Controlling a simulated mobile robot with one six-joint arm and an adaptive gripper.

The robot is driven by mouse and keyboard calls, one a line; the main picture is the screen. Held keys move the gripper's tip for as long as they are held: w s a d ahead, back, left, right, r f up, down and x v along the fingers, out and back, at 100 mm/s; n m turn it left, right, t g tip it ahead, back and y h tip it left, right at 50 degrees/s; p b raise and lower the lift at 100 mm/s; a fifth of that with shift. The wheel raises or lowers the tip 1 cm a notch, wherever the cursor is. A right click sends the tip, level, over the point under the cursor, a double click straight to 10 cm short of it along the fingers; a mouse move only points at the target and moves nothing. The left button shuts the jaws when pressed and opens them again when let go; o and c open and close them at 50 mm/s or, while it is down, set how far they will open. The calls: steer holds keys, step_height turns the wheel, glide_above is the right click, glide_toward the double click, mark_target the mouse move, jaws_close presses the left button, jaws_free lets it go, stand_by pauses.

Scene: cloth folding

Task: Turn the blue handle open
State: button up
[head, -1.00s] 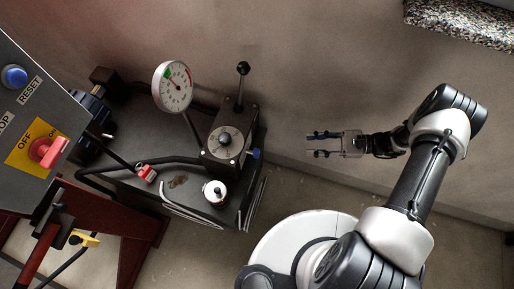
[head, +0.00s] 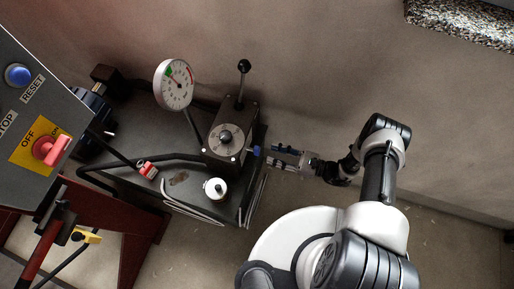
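The small blue handle (head: 257,150) sticks out of the right side of a grey valve block on the dark bench. My gripper (head: 270,156) reaches in from the right, its two fingers pointing left. The fingers are apart, with a gap between them. The fingertips are right beside the blue handle; I cannot tell whether they touch it or stand around it.
The valve block (head: 222,152) carries a black-knobbed lever (head: 244,68) on top. A round gauge (head: 174,85) stands behind it on the bench (head: 150,122). A white-topped cylinder (head: 215,189) and bent rods (head: 190,211) lie in front. A control panel (head: 60,95) fills the left.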

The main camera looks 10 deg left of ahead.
mark_target(257, 149)
steer(key=a, duration=0.7)
steer(key=shift+w+a, duration=0.3)
steer(key=shift+a, duration=0.05)
steer(key=shift+c, duration=0.2)
jaws_close()
